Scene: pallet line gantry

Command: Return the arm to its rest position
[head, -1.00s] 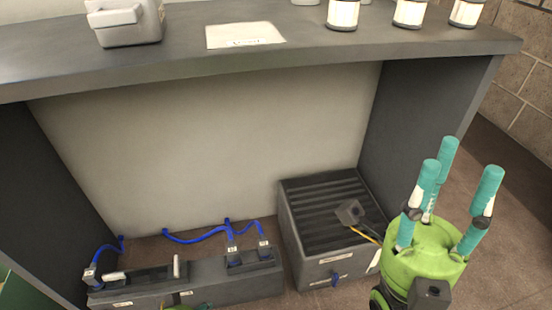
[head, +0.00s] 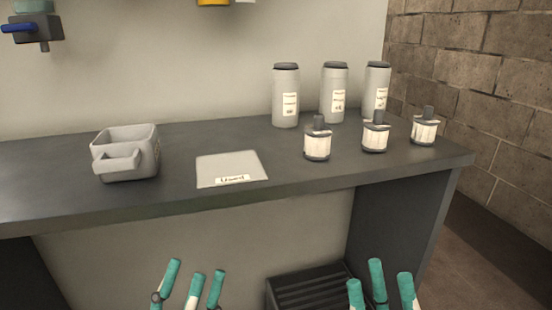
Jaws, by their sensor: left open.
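My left gripper (head: 196,272) shows at the bottom edge, left of centre, with teal fingertips pointing up. Its fingers are apart with nothing between them. My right gripper (head: 379,275) shows at the bottom edge, right of centre, also with its teal fingers up, spread and empty. Both are in front of the bench, below its top in the picture. The palms and most of both arms are out of view.
A dark ribbed crate (head: 310,290) stands below. A dispenser (head: 35,30) hangs upper left.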

